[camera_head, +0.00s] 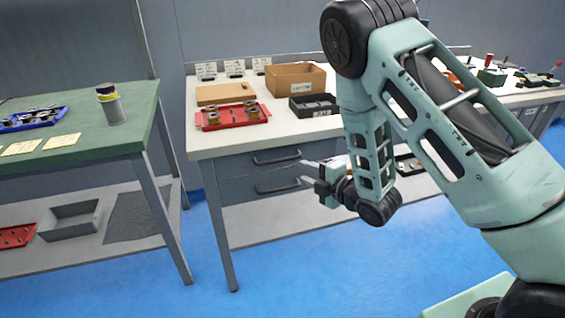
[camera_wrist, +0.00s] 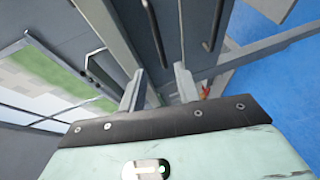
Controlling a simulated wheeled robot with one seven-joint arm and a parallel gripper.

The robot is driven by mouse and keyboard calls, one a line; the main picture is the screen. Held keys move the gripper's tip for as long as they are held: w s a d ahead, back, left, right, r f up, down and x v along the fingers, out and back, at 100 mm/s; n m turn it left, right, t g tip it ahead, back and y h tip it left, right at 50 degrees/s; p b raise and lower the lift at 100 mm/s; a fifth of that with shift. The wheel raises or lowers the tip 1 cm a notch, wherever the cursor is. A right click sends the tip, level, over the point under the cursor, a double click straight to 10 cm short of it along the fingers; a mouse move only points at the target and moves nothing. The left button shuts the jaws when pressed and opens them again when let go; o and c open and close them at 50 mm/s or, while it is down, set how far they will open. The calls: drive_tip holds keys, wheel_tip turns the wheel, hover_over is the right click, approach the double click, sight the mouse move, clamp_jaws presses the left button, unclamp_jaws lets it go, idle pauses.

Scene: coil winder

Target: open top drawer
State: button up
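A grey two-drawer unit hangs under the white-topped bench. The top drawer (camera_head: 238,165) looks closed, with a dark bar handle (camera_head: 277,157) across its front. The top handle also shows in the wrist view (camera_wrist: 153,32), upright in the picture, beyond the fingertips. The lower drawer (camera_head: 236,190) also looks closed and has a similar handle (camera_head: 277,187). My gripper (camera_head: 301,172) is in front of the drawers, to the right of both handles in the head view. Its two fingers are apart and empty in the wrist view (camera_wrist: 160,88). It does not appear to touch either handle.
On the white bench (camera_head: 205,143) stand a red tray (camera_head: 232,122), a cardboard box (camera_head: 296,79) and a black tray (camera_head: 312,109). A green table (camera_head: 85,125) stands to the left. Blue floor (camera_head: 280,270) in front of the drawers is clear.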

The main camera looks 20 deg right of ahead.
sight(281, 161)
drive_tip(key=x, duration=1.1)
clamp_jaws()
